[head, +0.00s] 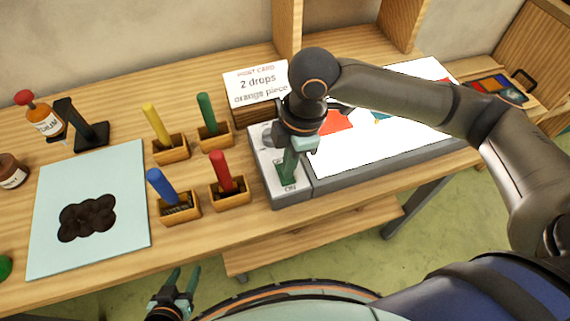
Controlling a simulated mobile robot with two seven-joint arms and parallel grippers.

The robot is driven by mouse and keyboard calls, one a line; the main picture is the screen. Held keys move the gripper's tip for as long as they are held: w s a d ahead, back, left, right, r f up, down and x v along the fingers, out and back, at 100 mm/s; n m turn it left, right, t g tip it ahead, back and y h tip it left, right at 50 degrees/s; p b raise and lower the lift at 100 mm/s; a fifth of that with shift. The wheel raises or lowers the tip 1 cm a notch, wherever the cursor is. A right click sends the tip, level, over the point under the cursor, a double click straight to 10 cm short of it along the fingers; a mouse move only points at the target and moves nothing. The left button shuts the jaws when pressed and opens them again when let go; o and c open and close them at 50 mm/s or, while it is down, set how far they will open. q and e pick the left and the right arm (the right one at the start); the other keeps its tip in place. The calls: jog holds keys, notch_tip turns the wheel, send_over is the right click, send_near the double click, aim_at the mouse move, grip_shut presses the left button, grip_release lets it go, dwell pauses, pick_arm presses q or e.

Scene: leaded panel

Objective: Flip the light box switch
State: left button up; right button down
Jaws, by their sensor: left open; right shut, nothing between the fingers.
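The light box (390,158) stands on the right part of the table, and its white top is bright. Its control panel (265,165) is at the left end, with a round knob and the word ON near the front edge. My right gripper (287,180) is shut with its fingertips over this panel, just behind the ON label. It hides the switch, and I cannot tell whether the fingers touch it. My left gripper (180,285) is open and empty, low in front of the table edge.
Wooden holders with yellow, green, blue and red (222,172) handled tools stand left of the light box. A printed card (255,84) stands behind. A pale mat (120,170) with a dark blob, a bottle (45,122) and a black stand (90,132) are further left.

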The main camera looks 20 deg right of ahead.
jog(key=shift+r+p, duration=1.4)
jog(key=shift+r, duration=1.3)
jog(key=shift+s, duration=0.1)
